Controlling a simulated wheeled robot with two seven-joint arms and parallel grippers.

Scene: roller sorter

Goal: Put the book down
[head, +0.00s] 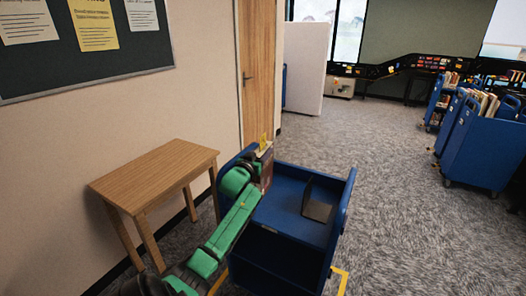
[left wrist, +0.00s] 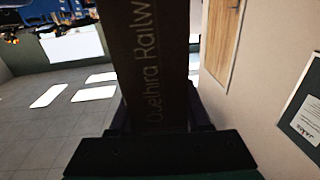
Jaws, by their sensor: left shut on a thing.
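My left gripper (head: 254,166) is shut on a book (head: 266,172). In the head view the book is reddish brown, roughly upright, with a yellow label at its top. It is over the left side of a blue cart (head: 287,222); I cannot tell whether it touches the cart. In the left wrist view the dark book (left wrist: 155,65) fills the middle between the fingers, and its lettering reads "Quethira Railw". My right gripper is not in view.
A dark bookend-like plate (head: 318,201) stands on the cart's top shelf, with bare shelf around it. A wooden table (head: 155,175), its top empty, stands left by the wall. More blue carts (head: 485,150) with books stand at the right. Carpet lies open between.

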